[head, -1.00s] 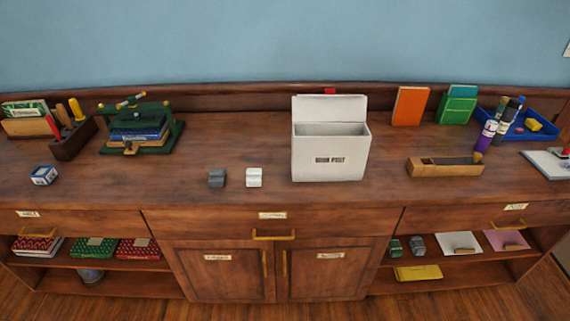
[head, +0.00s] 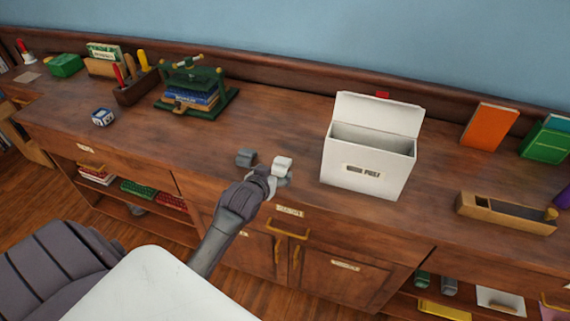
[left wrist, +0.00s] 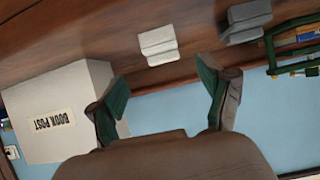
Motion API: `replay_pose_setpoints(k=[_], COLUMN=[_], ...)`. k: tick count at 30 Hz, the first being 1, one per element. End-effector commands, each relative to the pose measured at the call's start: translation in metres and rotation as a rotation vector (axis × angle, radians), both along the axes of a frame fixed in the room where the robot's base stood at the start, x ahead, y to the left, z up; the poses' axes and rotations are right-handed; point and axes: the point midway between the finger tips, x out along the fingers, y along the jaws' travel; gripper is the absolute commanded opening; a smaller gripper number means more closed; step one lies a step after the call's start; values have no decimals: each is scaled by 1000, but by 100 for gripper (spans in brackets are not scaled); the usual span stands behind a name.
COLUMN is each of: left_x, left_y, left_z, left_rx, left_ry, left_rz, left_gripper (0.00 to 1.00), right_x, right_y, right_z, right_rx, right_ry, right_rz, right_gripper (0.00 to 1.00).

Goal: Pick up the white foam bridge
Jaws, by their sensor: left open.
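The white foam bridge (head: 283,164) is a small white block on the wooden counter, left of the white box. A similar grey block (head: 246,157) stands just left of it. My left gripper (head: 275,181) reaches in from the lower left and is at the near side of the white bridge, hiding part of it. In the left wrist view the white bridge (left wrist: 158,46) lies ahead of the open, empty fingers (left wrist: 165,98), with the grey block (left wrist: 244,21) beside it. My right gripper is not in view.
The white lidded box (head: 367,170) marked "BOOK POST" stands right of the bridge. A green press with books (head: 196,92) stands farther left. A wooden plane-like block (head: 506,213) lies at right.

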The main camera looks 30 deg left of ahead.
Motion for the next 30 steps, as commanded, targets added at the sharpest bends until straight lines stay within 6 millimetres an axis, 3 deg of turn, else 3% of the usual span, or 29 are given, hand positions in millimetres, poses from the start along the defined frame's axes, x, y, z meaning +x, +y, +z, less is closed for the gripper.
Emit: replay_pose_setpoints(k=[3, 11, 21, 30], left_x=[18, 35, 72, 74], left_y=[4, 9, 23, 24], left_z=[-9, -17, -35, -37], left_rx=[0, 1, 0, 0], left_ry=[-1, -1, 0, 0], left_rz=[-1, -1, -1, -1], left_gripper=[79, 79, 79, 78], right_x=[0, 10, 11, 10], right_y=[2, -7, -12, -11], right_z=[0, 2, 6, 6], right_rx=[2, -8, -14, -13], right_ry=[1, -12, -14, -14], right_rz=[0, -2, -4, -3], right_gripper=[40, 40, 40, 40])
